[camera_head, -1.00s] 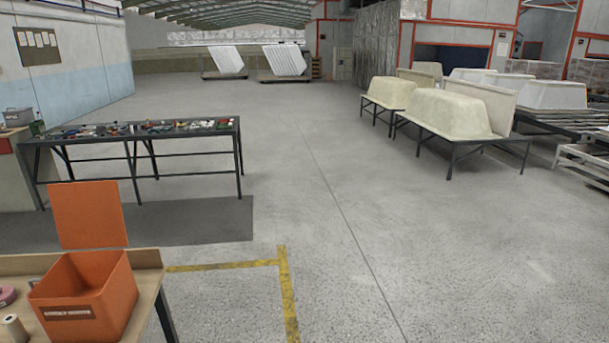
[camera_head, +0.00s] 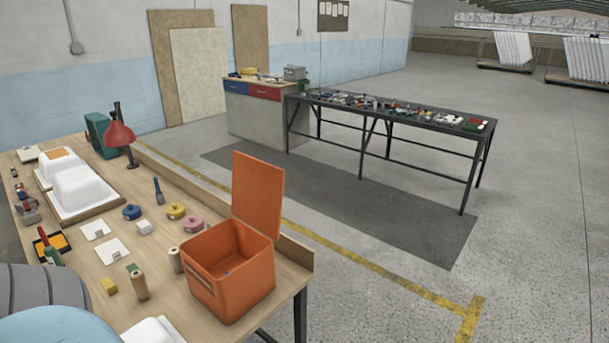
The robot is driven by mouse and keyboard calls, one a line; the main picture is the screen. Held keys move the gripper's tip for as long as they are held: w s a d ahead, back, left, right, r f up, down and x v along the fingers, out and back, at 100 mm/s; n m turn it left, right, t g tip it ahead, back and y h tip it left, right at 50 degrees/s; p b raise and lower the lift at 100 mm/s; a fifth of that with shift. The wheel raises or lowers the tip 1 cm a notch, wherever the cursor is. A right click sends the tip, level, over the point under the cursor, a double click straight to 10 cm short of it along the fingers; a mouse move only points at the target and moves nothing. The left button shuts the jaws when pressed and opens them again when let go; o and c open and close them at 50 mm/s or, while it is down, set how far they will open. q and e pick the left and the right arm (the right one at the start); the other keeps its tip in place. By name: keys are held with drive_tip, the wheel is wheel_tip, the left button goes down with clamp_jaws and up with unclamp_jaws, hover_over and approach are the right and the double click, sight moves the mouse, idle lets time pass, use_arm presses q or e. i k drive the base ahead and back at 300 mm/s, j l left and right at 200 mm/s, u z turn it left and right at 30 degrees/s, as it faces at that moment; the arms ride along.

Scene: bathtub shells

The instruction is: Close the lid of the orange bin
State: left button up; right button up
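The orange bin (camera_head: 232,281) stands on the near right corner of the wooden workbench (camera_head: 287,273). Its orange lid (camera_head: 257,194) stands upright along the bin's back right edge, so the bin is open at the top. Neither of my grippers is in view.
Several tape rolls, such as a pink one (camera_head: 192,224), and wooden cylinders (camera_head: 138,284) lie left of the bin. A long dark table (camera_head: 400,115) stands behind. The floor at right is clear.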

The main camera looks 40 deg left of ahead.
sight(258, 185)
drive_tip(key=i+u, duration=0.25)
drive_tip(key=i, duration=0.2)
drive_tip(key=i+l+u, duration=0.15)
drive_tip(key=i+u, duration=0.15)
drive_tip(key=i, duration=0.2)
drive_tip(key=i+l+u, duration=0.25)
drive_tip(key=i, duration=0.2)
drive_tip(key=i+l+u, duration=0.1)
drive_tip(key=i+u, duration=0.15)
drive_tip(key=u, duration=0.15)
drive_tip(key=i+l+u, duration=0.2)
drive_tip(key=u, duration=0.25)
drive_tip(key=i+l+u, duration=0.2)
drive_tip(key=u, duration=0.2)
drive_tip(key=i+l+u, duration=0.15)
drive_tip(key=u, duration=0.3)
drive_tip(key=i+l+u, duration=0.1)
drive_tip(key=l+u, duration=0.55)
drive_tip(key=u, duration=0.2)
drive_tip(key=i+l+u, duration=0.15)
drive_tip(key=l+u, duration=0.25)
drive_tip(key=i+l+u, duration=0.1)
drive_tip(key=l+u, duration=0.3)
